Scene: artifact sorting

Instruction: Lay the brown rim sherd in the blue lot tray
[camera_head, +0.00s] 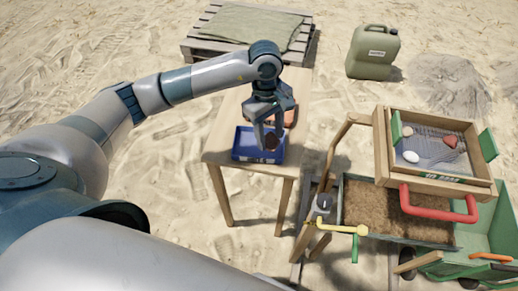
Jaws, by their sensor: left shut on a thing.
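The blue lot tray (239,151) stands at the near end of the wooden table. My left gripper (268,131) points down over the right part of the tray. It is shut on the dark brown rim sherd (271,142), which hangs below the fingers. The sherd overlaps the tray in the picture; I cannot tell whether it touches the tray floor. The gripper hides part of the tray's back side. My right gripper is not in view.
An orange-brown tray or object (290,118) is partly hidden behind the gripper. To the right, a wooden sieve box (383,150) holds a white piece (411,157) and a red piece (449,141) above a soil-filled bin (390,212). A green jerrycan (373,52) stands behind on sand.

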